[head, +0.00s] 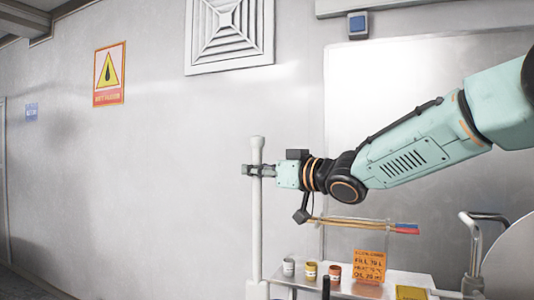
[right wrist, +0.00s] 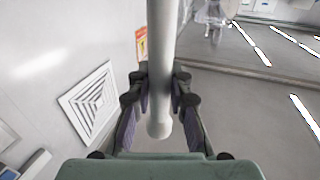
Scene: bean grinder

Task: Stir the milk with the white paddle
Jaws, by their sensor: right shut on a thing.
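The white paddle (head: 256,210) stands upright in the head view, a long pale shaft with a rounded top end. Its lower end runs down to the bottom edge of the frame, where a wider part just shows. My right gripper (head: 253,171) is shut around the shaft a little below the top. In the right wrist view the paddle (right wrist: 160,50) passes between the two fingers of the gripper (right wrist: 160,90), with its rounded end towards the camera. No milk is visible in either view. My left gripper is not in view.
A shelf (head: 395,281) at the lower right carries small cups, one being a brown cup (head: 335,271), and an orange labelled sign (head: 369,266). A curved metal handle (head: 475,245) stands at the far right. A wall vent (head: 230,35) is above. The left side is open.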

